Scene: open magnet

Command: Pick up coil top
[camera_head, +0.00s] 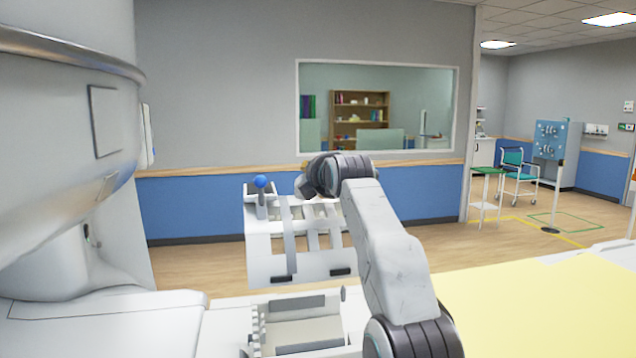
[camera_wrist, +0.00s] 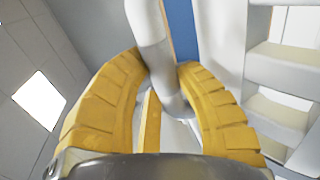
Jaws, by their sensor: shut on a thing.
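In the wrist view, the yellow fingers of my gripper (camera_wrist: 162,64) close around a white bar of the coil top (camera_wrist: 148,22). More of its white slats show on the right there.
The white scanner housing (camera_head: 70,150) fills the left side. A yellow pad (camera_head: 550,310) covers the bed at lower right. A green-topped table (camera_head: 487,171) and a teal chair (camera_head: 516,162) stand far right. Open floor lies behind the bed.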

